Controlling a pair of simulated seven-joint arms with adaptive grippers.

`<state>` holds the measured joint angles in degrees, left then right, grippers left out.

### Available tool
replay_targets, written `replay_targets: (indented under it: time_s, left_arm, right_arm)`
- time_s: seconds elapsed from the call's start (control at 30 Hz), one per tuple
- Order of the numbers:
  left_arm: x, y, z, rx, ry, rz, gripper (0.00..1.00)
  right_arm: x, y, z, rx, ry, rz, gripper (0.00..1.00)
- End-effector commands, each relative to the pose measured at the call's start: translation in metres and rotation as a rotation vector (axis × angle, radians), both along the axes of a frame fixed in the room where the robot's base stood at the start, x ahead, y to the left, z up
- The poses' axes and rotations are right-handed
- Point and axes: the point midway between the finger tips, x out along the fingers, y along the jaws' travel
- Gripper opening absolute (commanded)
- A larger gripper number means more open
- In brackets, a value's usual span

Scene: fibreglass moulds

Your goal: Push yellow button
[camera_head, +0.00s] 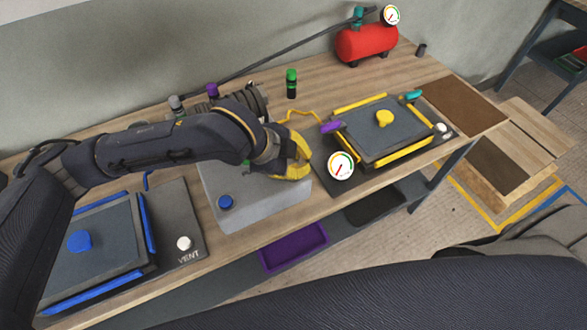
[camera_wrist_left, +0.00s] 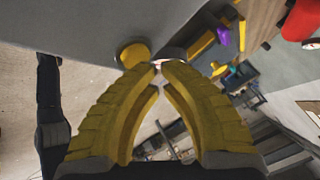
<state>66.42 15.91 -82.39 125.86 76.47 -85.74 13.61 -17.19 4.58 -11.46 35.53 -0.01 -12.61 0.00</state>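The yellow button (camera_wrist_left: 134,54) shows in the left wrist view as a round knob on the grey box, just beyond and slightly left of my fingertips. In the head view my gripper hides it. The grey box (camera_head: 262,204) stands on the workbench and has a blue button (camera_head: 225,202) on its front left. My left gripper (camera_head: 300,160) is over the right part of this box. Its yellow fingers (camera_wrist_left: 160,67) converge almost tip to tip with nothing held between them. Whether they touch the button cannot be told. My right gripper is not in view.
A blue-edged mould (camera_head: 100,258) lies to the left, and a yellow-edged mould (camera_head: 365,142) with a gauge (camera_head: 341,166) lies to the right. A red tank (camera_head: 366,43) and green-capped bottle (camera_head: 291,83) stand behind. A purple tray (camera_head: 294,248) sits below the bench.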

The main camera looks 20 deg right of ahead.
Motion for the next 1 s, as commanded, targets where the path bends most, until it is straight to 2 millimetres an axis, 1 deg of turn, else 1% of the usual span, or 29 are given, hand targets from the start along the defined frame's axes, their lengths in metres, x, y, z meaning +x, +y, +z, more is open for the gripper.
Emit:
replay_targets:
  time_s: [0.27,0.8,1.0]
  left_arm:
    - [0.000,0.000,0.002,0.000,-0.001,0.000,0.00]
    - [0.000,0.000,0.045,-0.001,-0.004,-0.001,0.00]
    - [0.000,0.000,0.057,-0.001,-0.003,-0.001,0.00]
  right_arm:
    - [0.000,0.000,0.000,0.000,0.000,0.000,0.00]
    - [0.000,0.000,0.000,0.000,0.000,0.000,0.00]
    - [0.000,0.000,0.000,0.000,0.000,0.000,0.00]
